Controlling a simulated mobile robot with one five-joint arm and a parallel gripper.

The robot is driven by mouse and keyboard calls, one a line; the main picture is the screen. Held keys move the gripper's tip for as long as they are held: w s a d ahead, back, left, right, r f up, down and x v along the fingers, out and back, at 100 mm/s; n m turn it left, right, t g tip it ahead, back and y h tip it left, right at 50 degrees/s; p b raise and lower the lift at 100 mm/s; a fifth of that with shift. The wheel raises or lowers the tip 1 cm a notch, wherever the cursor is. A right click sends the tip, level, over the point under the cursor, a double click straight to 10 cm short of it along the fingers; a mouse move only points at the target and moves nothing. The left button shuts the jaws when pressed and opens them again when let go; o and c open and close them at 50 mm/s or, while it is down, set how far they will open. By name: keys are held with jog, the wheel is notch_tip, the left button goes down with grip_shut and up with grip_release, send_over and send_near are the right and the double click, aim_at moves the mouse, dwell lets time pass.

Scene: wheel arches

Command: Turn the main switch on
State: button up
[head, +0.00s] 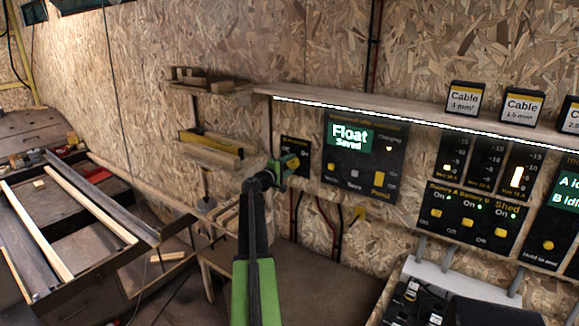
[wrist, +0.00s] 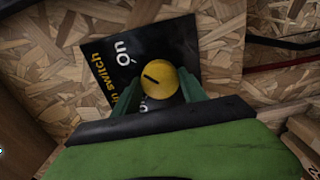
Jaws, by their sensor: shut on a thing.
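The main switch is a small black panel (head: 296,146) on the chipboard wall, left of the large display panel. In the wrist view, its black plate (wrist: 168,42) carries white "On" lettering and partly hidden yellow lettering ending in "switch". Its round yellow knob (wrist: 160,82) has a short dark mark slanting on its upper-left part, on the side towards the "On" lettering. My gripper (wrist: 181,87) is shut on the knob, one green finger on each side. In the head view, my gripper (head: 281,170) reaches the panel and covers its lower part.
A display panel (head: 363,158) reading "Float Saved" is to the right, with switch panels (head: 467,215) beyond. A wooden shelf (head: 400,115) with a light strip runs above. Small shelves with wooden blocks (head: 211,148) are close left. A dark bench top (head: 325,290) lies below.

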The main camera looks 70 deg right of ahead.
jog(key=shift+w, duration=0.15)
jog(key=o, duration=1.4)
jog(key=shift+c, duration=0.2)
jog(key=v, duration=1.7)
jog(key=shift+a, duration=0.3)
